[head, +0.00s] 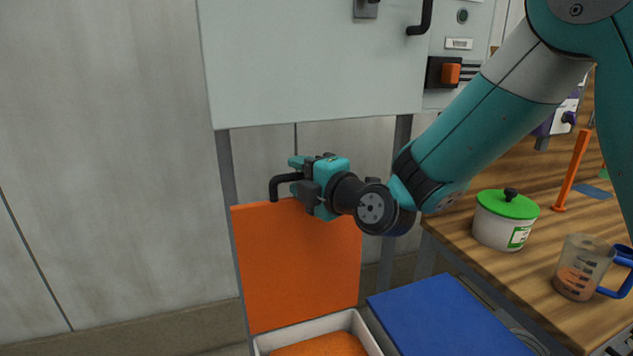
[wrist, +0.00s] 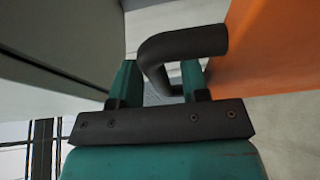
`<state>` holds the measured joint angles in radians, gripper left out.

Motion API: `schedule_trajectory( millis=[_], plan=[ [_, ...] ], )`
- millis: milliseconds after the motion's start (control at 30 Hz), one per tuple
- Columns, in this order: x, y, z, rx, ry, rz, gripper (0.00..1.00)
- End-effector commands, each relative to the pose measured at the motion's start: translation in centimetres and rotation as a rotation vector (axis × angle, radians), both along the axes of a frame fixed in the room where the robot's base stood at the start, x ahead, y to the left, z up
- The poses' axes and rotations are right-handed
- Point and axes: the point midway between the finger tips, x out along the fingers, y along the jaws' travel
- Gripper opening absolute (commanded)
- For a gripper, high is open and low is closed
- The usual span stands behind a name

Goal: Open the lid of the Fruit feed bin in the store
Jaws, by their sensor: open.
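The orange lid (head: 297,265) stands upright, raised at the back of a white-rimmed bin (head: 262,343) with orange contents (head: 322,346). No label on this bin can be read. The lid's dark bent handle (head: 277,186) is at its top edge; in the wrist view the handle (wrist: 185,42) reaches from the orange lid (wrist: 272,45) into the space between my fingers. My gripper (head: 302,178) is at the top of the lid with its jaws open around the handle. Its two teal fingers (wrist: 160,82) stand apart; whether either touches the handle is unclear.
A blue lid (head: 447,318) lies flat and closed to the right of the open bin. A grey cabinet (head: 310,65) hangs just above my gripper. A wooden bench (head: 480,255) at right holds a green-lidded tub (head: 497,230) and a measuring cup (head: 580,270).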

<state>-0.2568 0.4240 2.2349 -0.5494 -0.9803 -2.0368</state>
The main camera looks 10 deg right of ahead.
Motion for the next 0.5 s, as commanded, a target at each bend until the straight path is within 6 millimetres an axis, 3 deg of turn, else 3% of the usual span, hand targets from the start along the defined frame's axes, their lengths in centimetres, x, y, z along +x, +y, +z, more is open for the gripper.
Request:
schedule_trajectory(
  millis=[167,500],
  plan=[
    [-1.8,-1.2,-0.4,0.0,-0.001,-0.003,0.42],
    [-8.2,-5.3,-0.1,0.001,-0.005,-0.006,0.42]
  ],
)
